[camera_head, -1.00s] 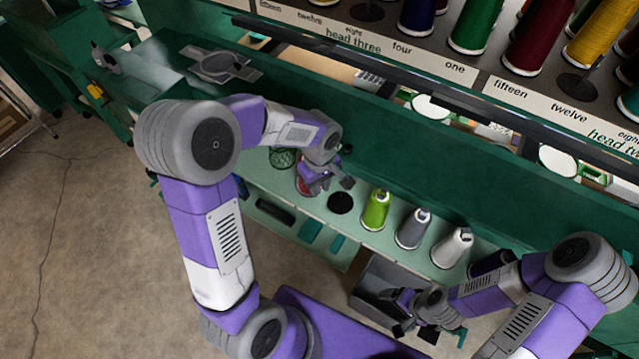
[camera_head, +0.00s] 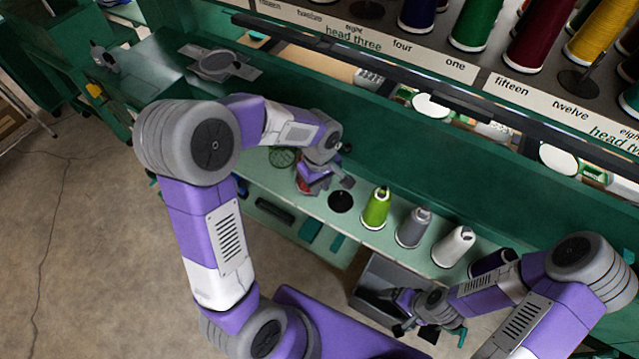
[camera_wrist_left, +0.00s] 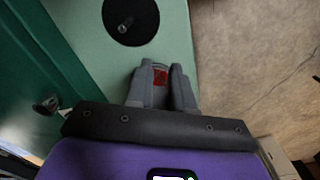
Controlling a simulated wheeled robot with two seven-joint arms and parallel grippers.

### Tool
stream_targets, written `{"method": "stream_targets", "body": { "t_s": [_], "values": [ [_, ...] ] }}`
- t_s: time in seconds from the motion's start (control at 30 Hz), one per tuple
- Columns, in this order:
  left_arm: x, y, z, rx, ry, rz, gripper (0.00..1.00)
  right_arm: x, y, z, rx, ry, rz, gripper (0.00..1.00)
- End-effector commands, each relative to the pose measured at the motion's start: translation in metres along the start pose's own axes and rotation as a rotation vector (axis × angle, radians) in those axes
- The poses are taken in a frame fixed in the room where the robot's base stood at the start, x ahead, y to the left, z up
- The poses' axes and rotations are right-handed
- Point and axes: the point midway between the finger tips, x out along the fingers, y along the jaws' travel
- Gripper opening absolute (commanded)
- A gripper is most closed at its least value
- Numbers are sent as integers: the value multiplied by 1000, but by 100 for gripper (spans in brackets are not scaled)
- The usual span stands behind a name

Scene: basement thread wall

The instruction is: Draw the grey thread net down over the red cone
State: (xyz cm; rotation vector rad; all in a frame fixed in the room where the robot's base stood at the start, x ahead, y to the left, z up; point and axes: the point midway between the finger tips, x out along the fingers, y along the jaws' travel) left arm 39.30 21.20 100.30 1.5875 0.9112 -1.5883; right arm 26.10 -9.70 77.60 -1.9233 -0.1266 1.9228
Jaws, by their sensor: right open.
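The red cone (camera_head: 302,187) stands on the pale green shelf, mostly hidden by my left gripper (camera_head: 319,183), which is at its top. A grey band, apparently the grey thread net (camera_wrist_left: 159,67), lies between the fingers with the red. The fingers look shut on it; how far the net reaches down the cone is hidden. My right gripper (camera_head: 396,312) is open and empty, low and in front of the shelf.
A lime cone (camera_head: 376,209), a grey cone (camera_head: 413,229), a white cone (camera_head: 453,247) and a dark cone (camera_head: 492,263) stand to the right. A black disc (camera_head: 341,201) with a peg is empty. A green mesh round (camera_head: 283,157) lies left. The green wall rises behind.

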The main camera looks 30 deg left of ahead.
Motion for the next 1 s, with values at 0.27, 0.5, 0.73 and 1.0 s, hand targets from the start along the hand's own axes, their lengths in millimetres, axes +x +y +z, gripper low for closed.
{"method": "stream_targets", "body": {
  "t_s": [0.27,0.5,0.73,1.0],
  "values": [
    [0,0,0,0,0,-1,51,0,0,0,0,0,0,87],
    [-1,0,0,0,0,-1,51,0,0,0,0,0,0,87],
    [-32,1,-1,0,3,4,51,-5,-2,0,0,0,0,87],
    [-70,0,0,1,1,2,51,-10,-4,0,0,0,0,87]
  ]
}}
